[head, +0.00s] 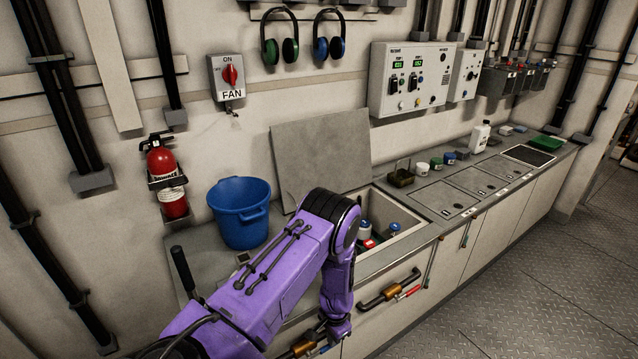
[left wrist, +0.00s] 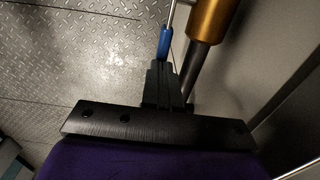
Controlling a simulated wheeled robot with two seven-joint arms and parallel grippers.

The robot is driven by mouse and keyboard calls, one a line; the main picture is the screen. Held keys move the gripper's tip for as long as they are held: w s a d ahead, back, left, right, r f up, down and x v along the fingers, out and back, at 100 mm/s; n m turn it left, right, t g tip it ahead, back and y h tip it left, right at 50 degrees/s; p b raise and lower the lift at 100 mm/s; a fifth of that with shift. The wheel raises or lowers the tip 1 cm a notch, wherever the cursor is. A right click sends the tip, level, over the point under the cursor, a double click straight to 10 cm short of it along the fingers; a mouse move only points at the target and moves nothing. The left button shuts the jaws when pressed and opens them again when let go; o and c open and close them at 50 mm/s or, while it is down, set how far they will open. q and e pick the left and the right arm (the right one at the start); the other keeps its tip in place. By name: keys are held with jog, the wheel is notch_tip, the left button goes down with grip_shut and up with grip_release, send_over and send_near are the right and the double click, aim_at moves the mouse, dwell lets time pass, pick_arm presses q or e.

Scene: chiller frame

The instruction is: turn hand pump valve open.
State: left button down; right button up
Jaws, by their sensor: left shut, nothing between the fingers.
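A brass valve body (head: 302,348) on a dark pipe shows low on the front of the counter in the head view, partly hidden by my purple left arm. In the left wrist view the brass body (left wrist: 208,20) is at the top right, with a blue-sleeved lever (left wrist: 165,43) beside it. My left gripper (left wrist: 163,72) is shut and empty, with its tips close to the end of the blue lever. I cannot tell whether they touch. In the head view the left gripper (head: 330,337) is low in the picture, near the valve. My right gripper is not in view.
A second brass valve (head: 391,292) with a red handle (head: 408,292) sits on the counter front to the right. A black upright handle (head: 183,270) stands at the counter's left end. A blue bucket (head: 240,222) and an open chiller well (head: 405,236) are on top. The floor (head: 530,290) at right is clear.

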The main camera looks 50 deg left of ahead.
pick_arm(q)
jog(key=r+p, duration=0.2)
jog(key=r, duration=0.1)
jog(key=r+p, duration=0.1)
jog(key=p, duration=0.1)
jog(key=shift+w+d+r, duration=0.1)
jog(key=shift+w+r, duration=0.05)
jog(key=shift+w, duration=0.15)
notch_tip(320, 180, up, 10)
jog(key=b, duration=0.1)
jog(key=shift+s+f, duration=0.15)
jog(key=shift+f, duration=0.05)
